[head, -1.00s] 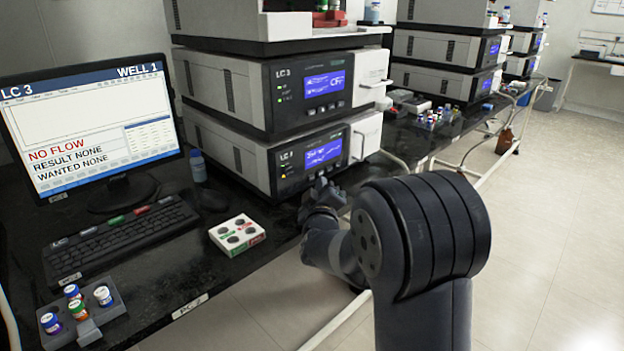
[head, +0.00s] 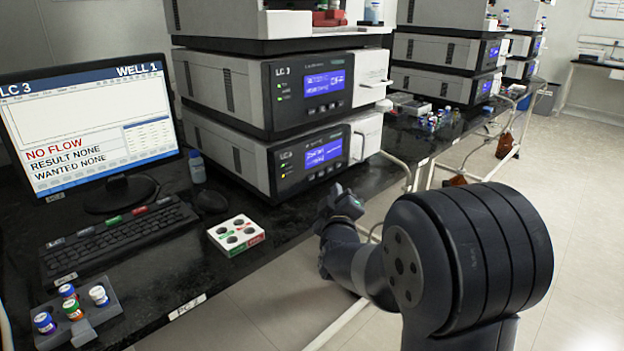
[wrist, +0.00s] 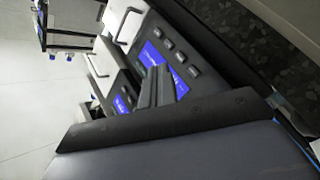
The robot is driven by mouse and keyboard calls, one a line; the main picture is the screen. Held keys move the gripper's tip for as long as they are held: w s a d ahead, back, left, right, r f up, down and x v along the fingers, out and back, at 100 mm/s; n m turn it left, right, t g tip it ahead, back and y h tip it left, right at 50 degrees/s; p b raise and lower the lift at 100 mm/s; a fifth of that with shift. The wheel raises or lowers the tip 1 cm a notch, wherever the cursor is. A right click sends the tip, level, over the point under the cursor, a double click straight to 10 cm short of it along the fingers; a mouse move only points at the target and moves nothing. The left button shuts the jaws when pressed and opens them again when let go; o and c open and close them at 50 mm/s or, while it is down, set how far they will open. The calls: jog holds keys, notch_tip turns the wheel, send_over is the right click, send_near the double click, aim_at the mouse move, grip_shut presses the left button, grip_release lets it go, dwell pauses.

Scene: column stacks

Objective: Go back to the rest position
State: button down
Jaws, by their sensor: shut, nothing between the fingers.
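My gripper's dark fingers (wrist: 158,88) are together with nothing between them in the wrist view, and the blue-lit panels of an instrument stack show beyond them. In the head view my dark arm is folded at the lower right, beyond the front edge of the bench. Its far end is in front of the lower LC 3 unit (head: 293,172), apart from it as far as I can tell. The fingers themselves are hard to make out there.
The black bench (head: 150,271) holds a monitor (head: 85,118), a keyboard (head: 118,238), a white block with dark round spots (head: 236,234) and a grey vial rack (head: 84,334). The upper LC 3 unit (head: 235,88) stands above. Open floor (head: 585,215) lies at the right.

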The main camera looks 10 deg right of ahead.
jog(key=shift+w+a+p, duration=0.4)
jog(key=shift+w+a, duration=0.1)
jog(key=shift+w, duration=0.15)
jog(key=shift+r+p, duration=0.15)
jog(key=shift+p, duration=0.2)
jog(key=s+d+b, duration=0.1)
jog(key=s, duration=0.1)
jog(key=s+d+b, duration=0.1)
jog(key=s+d, duration=0.1)
jog(key=shift+s+d, duration=0.1)
jog(key=shift+s, duration=0.05)
